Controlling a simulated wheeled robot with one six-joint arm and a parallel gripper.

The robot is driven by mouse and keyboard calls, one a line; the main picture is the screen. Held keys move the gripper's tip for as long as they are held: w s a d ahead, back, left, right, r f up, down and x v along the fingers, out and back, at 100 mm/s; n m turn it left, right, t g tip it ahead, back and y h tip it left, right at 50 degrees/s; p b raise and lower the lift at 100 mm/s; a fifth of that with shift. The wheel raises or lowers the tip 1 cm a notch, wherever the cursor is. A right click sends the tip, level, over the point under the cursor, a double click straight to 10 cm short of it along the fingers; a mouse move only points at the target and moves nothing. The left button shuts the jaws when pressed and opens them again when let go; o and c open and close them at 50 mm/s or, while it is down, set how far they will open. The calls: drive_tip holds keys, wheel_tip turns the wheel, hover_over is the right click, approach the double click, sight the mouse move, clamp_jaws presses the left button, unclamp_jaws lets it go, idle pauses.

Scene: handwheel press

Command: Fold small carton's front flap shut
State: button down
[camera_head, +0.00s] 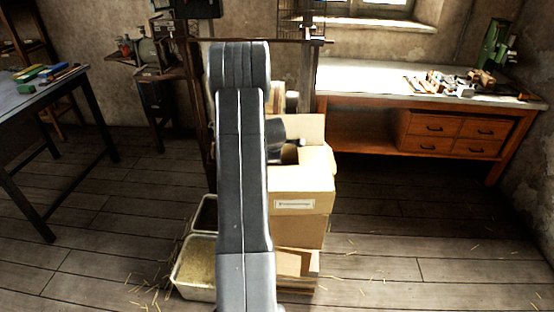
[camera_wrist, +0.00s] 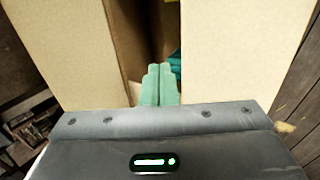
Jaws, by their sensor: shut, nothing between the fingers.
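The small carton (camera_head: 303,205) is tan cardboard with a pale label on its near side, and stands behind my arm in the head view. One flap (camera_head: 308,128) stands up at its far side, and a dark opening shows at its top. In the wrist view two cardboard panels (camera_wrist: 235,50) flank a dark gap, with a bit of teal inside it. My gripper (camera_wrist: 159,70) is shut and empty, its green fingertips together at the near end of this gap. I cannot tell which panel is the front flap, or whether the fingers touch cardboard. My arm hides the carton's left part.
Two pale bins, the nearer holding straw-like stuff (camera_head: 200,262), stand low at the left of the carton. More cardboard (camera_head: 298,265) lies at its foot. A wooden workbench (camera_head: 430,90) stands behind right, a dark table (camera_head: 45,95) at left.

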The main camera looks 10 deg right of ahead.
sight(275, 169)
wheel_tip(275, 169, up, 11)
drive_tip(key=s+b, duration=0.1)
drive_tip(key=shift+f+b, duration=0.2)
drive_tip(key=shift+b, duration=0.1)
drive_tip(key=shift+s+a, duration=0.1)
drive_tip(key=f, duration=0.4)
drive_tip(key=w+f, duration=0.1)
drive_tip(key=f, duration=0.9)
drive_tip(key=shift+w+d+f, duration=0.1)
drive_tip(key=shift+w+d, duration=0.1)
drive_tip(key=shift+w, duration=0.05)
drive_tip(key=shift+w+a+f, duration=0.1)
drive_tip(key=shift+f, duration=0.35)
